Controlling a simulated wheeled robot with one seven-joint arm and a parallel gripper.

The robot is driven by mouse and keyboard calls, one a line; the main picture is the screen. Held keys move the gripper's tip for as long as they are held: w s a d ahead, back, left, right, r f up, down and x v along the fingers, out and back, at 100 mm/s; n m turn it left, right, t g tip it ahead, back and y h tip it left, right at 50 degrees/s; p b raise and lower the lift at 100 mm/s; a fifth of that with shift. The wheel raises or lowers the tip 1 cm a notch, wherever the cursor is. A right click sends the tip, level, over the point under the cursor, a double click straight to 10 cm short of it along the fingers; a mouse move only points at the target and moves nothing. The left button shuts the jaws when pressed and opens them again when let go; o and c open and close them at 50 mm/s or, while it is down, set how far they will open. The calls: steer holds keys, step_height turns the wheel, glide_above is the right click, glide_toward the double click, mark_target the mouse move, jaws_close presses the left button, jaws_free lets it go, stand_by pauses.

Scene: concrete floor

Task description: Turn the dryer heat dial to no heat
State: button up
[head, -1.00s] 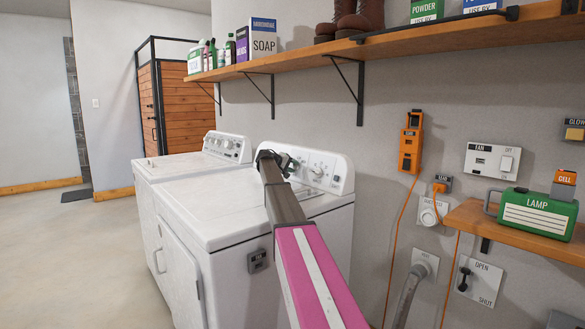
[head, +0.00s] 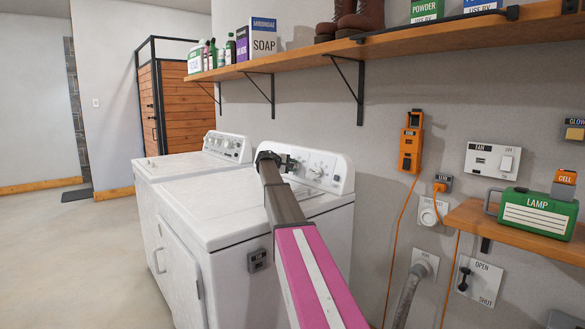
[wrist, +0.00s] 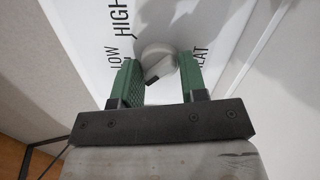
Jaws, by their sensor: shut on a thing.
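The dryer (head: 225,212) is the nearer white machine, with a raised control panel (head: 333,172) at its back. My arm reaches over its top to the left part of the panel, and my gripper (head: 290,163) is small there. In the wrist view, the heat dial (wrist: 158,58) is a round light-grey knob with a dark mark at its lower edge. My gripper's green fingers (wrist: 157,80) stand on both sides of it and are shut on it. The panel shows the words HIGH and LOW to the left of the dial. A partly hidden word ending in "EAT" is at right.
A second white machine (head: 185,165) stands beside the dryer on the left. A long wooden shelf (head: 400,38) runs along the wall above. A smaller shelf (head: 530,237) with a green lamp box (head: 538,212) is at right.

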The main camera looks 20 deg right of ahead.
stand_by(0.3)
steer(key=o, duration=0.9)
steer(key=v, duration=1)
steer(key=shift+s+a+r, duration=0.1)
steer(key=shift+a, duration=0.25)
steer(key=shift+s, duration=0.1)
